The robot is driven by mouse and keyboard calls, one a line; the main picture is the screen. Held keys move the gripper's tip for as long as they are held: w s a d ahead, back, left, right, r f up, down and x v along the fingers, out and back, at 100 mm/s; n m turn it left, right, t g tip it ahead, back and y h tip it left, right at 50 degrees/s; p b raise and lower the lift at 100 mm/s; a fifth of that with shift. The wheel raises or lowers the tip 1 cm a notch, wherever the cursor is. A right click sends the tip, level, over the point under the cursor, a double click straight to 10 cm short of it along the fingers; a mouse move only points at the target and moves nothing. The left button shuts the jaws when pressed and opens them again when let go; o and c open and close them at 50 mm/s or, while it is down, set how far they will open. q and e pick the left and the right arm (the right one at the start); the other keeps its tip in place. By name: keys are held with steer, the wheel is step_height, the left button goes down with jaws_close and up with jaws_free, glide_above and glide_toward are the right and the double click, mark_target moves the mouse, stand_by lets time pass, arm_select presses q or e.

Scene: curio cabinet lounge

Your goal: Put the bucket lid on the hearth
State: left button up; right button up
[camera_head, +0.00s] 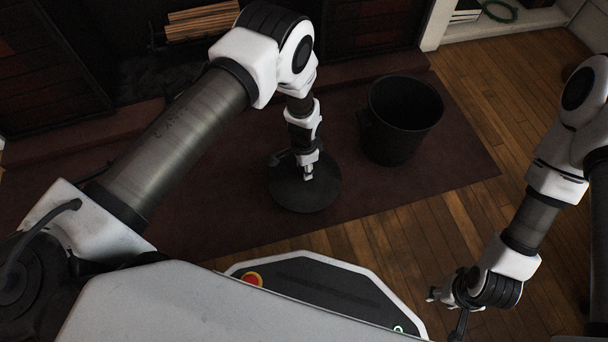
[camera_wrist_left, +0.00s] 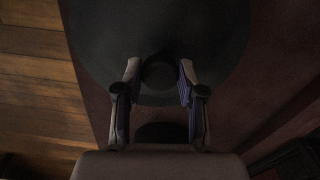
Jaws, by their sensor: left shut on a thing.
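The bucket lid (camera_head: 305,198) is a dark round disc with a central knob (camera_wrist_left: 158,74). In the head view it is low over the dark red floor covering, left of the bucket; I cannot tell whether it touches the floor. My left gripper (camera_head: 307,174) points down at the lid's middle. In the left wrist view its two fingers (camera_wrist_left: 158,84) are on either side of the knob, shut on it. My right gripper (camera_head: 444,308) is at the lower right over the wood floor, its fingers apart and empty. The hearth (camera_head: 90,139) looks like the dark reddish strip before the fireplace.
A black open bucket (camera_head: 402,120) stands right of the lid on the dark red covering (camera_head: 440,165). Firewood (camera_head: 203,22) lies in the fireplace at the top. A white shelf (camera_head: 500,25) is at upper right. Wood floor (camera_head: 480,100) is clear right of the bucket.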

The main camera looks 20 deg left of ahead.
arm_select(q)
steer(key=f+b, duration=0.3)
steer(key=shift+w+a+f, duration=0.1)
steer(key=shift+w+f, duration=0.15)
steer(key=shift+f, duration=0.2)
jaws_close()
steer(key=shift+r, duration=0.25)
steer(key=shift+f, duration=0.15)
steer(key=o, duration=1.1)
jaws_free()
steer(key=shift+o, duration=0.2)
